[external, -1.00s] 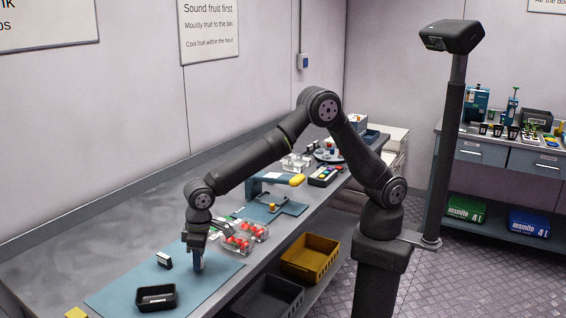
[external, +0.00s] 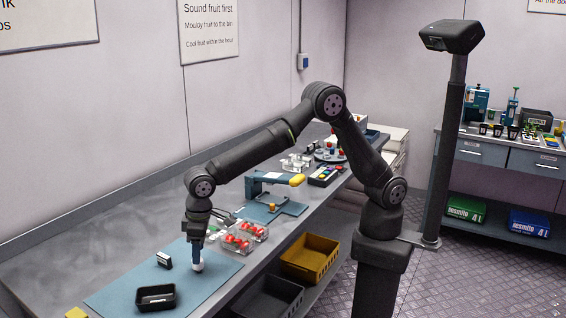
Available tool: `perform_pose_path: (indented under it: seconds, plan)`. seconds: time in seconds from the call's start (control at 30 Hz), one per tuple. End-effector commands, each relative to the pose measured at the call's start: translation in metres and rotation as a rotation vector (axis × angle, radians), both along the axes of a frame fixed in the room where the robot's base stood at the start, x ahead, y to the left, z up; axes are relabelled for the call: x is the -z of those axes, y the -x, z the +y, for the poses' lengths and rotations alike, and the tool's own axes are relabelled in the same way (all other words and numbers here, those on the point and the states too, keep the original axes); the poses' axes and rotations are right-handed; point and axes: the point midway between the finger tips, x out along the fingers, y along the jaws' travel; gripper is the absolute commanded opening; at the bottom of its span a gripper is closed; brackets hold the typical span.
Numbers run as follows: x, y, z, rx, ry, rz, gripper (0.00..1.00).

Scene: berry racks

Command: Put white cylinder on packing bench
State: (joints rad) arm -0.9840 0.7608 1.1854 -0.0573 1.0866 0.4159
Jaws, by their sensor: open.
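A small white cylinder (external: 198,267) stands on the blue mat (external: 120,284) on the long grey bench (external: 50,262). My gripper (external: 197,256) points straight down just above the cylinder. Its jaws are open; their tips overlap the cylinder's top in this view, so I cannot tell the exact gap. The cylinder's upper part is partly hidden.
A black tray (external: 155,298) and a small black-and-white block (external: 164,260) sit on the mat nearby. Clear punnets with red berries (external: 238,241) stand close behind my gripper. A yellow crate (external: 310,258) and a dark crate (external: 268,298) sit below the bench's front edge.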

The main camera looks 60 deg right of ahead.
Motion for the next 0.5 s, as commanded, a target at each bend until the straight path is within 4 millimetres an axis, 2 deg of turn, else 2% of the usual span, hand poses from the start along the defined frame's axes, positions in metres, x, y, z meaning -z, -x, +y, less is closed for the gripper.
perform_pose_path:
  seconds: [0.03, 0.2, 0.4, 0.5]
  plan:
    - [-0.013, 0.001, 0.0, 0.0, -0.004, -0.003, 0.51]
    - [-0.05, 0.005, -0.002, 0.0, -0.004, -0.002, 0.51]
    - [-0.078, 0.008, -0.004, 0.0, -0.002, -0.001, 0.51]
    - [-0.084, 0.009, -0.005, 0.0, -0.001, 0.0, 0.51]
